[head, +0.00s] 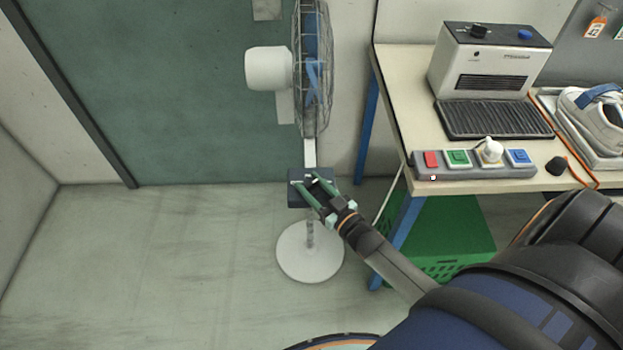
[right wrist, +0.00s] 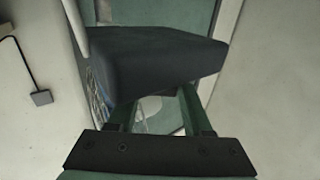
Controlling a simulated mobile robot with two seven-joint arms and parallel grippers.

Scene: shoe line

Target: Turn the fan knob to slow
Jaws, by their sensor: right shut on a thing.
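The standing fan has a wire cage (head: 314,70), a white motor housing (head: 268,68) and a round white base (head: 310,258). A dark blue control box (head: 297,197) sits on its pole, and it fills the upper middle of the right wrist view (right wrist: 150,58). My right gripper (head: 314,186) is at the front of this box, its green fingers shut on the small dark fan knob. The fingers mostly cover the knob, so its setting cannot be read. In the right wrist view the fingers (right wrist: 160,105) reach to the box's lower edge. My left gripper is out of view.
A workbench (head: 405,95) with blue legs stands right of the fan. It carries a heater unit (head: 490,62), a switch panel (head: 475,173) and a white shoe (head: 598,112). A green crate (head: 450,240) is under it. The floor left of the fan is clear.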

